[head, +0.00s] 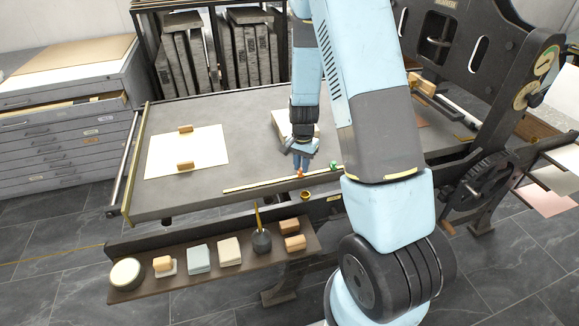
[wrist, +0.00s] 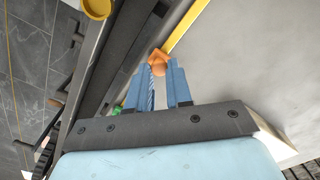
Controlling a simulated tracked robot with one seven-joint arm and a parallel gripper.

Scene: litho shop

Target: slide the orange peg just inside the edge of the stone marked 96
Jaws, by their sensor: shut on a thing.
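The orange peg (head: 300,174) is at the front edge of the grey press bed, beside the yellow ruler strip. In the wrist view the peg (wrist: 158,64) sits between the tips of my gripper (wrist: 164,72), which is shut on it. In the head view my gripper (head: 299,158) points down at the bed's front edge. A green peg (head: 334,166) stands just to its right; in the wrist view it is partly hidden behind the left finger. A pale slab (head: 283,124) lies on the bed behind the gripper, partly hidden by my arm. I cannot read the number 96 anywhere.
The yellow ruler strip (head: 262,184) runs along the bed's (head: 185,205) front edge. A white sheet (head: 205,143) with two wooden blocks lies at left. A small brass cup (head: 306,195) is just below the edge. A shelf (head: 190,288) in front holds blocks and a brush pot. Upright stones (head: 205,55) fill the back rack.

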